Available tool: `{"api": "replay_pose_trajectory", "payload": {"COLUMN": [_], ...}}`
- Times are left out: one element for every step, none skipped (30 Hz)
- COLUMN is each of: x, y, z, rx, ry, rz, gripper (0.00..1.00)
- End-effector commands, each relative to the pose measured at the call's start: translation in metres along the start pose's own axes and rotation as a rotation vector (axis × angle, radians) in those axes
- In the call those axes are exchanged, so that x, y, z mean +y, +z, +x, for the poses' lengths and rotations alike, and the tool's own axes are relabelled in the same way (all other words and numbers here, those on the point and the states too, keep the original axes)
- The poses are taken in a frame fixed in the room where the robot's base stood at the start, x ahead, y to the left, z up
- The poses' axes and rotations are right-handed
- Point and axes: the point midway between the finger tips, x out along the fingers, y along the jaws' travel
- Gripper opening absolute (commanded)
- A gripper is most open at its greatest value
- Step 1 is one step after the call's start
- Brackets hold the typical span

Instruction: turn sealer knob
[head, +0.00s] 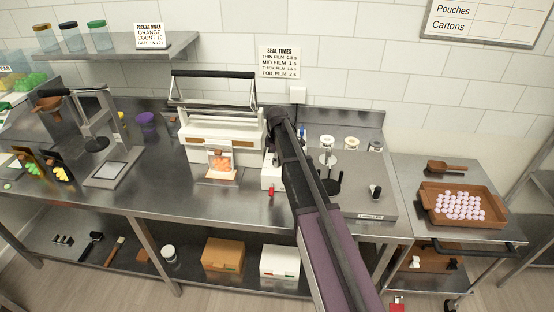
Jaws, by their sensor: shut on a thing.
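The white sealer (220,138) stands on the steel bench, left of my arm. Its dark lever bar (213,74) is raised on two side arms. An orange-filled pouch (221,163) lies at its front. My gripper (270,152) is small and dark here, pointing down at the sealer's right end, partly behind my own arm. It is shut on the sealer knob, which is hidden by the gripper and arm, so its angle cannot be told.
A white box (271,178) and a small red item (271,192) stand by the gripper. A grey plate machine (362,197) is to the right. A press frame (103,150) stands left. A cart holds a brown tray (434,212) of pale pieces.

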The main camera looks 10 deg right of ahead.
Motion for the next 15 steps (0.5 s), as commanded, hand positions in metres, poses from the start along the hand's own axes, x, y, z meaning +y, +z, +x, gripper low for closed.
{"api": "replay_pose_trajectory", "payload": {"x": [-0.0026,-0.0026,-0.0026,-0.0026,-0.0026,-0.0026,-0.0026,-0.0026,-0.0026,-0.0026,-0.0026,-0.0026,-0.0026,-0.0026,-0.0026], "y": [0.0015,0.0015,0.0015,0.0016,0.0016,0.0016,0.0016,0.0016,0.0016,0.0016,0.0016,0.0016,0.0016,0.0017,0.0016], "z": [0.0006,0.0006,0.0006,0.0006,0.0006,0.0006,0.0006,0.0006,0.0006,0.0006,0.0006,0.0006,0.0006,0.0006,0.0006], "rx": [-0.003,-0.003,-0.003,-0.003,-0.003,-0.003,-0.003,-0.003,-0.003,-0.003,-0.003,-0.003,-0.003,-0.003,-0.003], "ry": [-0.005,-0.005,-0.006,-0.006,-0.006,-0.006,-0.006,-0.006,-0.006,-0.006,-0.006,-0.006,-0.006,-0.006,-0.006], "rz": [-0.044,-0.072,-0.110,-0.137,-0.164,-0.198,-0.223,-0.248,-0.278,-0.300,-0.320,-0.345,-0.363,-0.378,-0.398], "gripper": [0.04,0.04,0.04,0.04,0.04,0.04,0.04,0.04,0.04,0.04,0.04,0.04,0.04,0.04,0.04]}}
